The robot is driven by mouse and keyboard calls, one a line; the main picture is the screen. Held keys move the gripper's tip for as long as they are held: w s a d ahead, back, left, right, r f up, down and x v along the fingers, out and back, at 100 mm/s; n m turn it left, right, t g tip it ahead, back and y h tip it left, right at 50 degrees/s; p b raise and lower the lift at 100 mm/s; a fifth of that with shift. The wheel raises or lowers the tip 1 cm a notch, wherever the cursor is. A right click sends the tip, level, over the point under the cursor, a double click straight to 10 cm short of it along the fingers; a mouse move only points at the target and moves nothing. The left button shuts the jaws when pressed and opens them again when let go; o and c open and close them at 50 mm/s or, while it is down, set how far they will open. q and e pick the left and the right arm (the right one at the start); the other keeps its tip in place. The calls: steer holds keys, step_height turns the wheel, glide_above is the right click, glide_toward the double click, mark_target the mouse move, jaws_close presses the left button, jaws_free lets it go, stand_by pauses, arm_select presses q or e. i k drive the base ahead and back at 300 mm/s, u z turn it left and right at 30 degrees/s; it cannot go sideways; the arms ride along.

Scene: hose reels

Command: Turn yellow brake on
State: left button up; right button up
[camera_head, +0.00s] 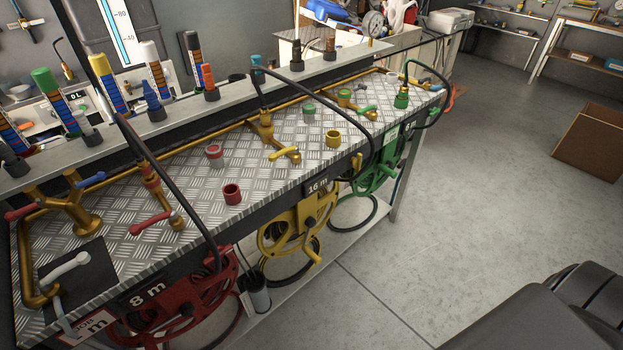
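The yellow hose reel (300,225) hangs under the front edge of the bench, below the "16 m" label (318,186). Its yellow crank handle (314,257) hangs low at the front. A small yellow part (357,160) shows at the bench edge just right of the label; I cannot tell if it is the brake or how it is set. On the bench top above are a yellow valve lever (285,155) on a brass pipe and a yellow cup-like fitting (333,139). A black hose arcs in front of the bench edge here. Neither of my grippers is in view.
A red reel (195,300) sits left of the yellow one, and a green reel (378,172) right. Black hoses loop over the bench edge. A dark cylinder (258,292) stands between the red and yellow reels. The grey floor (430,220) in front is clear. A brown box (590,145) stands far right.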

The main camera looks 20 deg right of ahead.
mark_target(356, 165)
steer(key=z, duration=2.7)
steer(key=i, duration=2.8)
steer(key=u, duration=3.4)
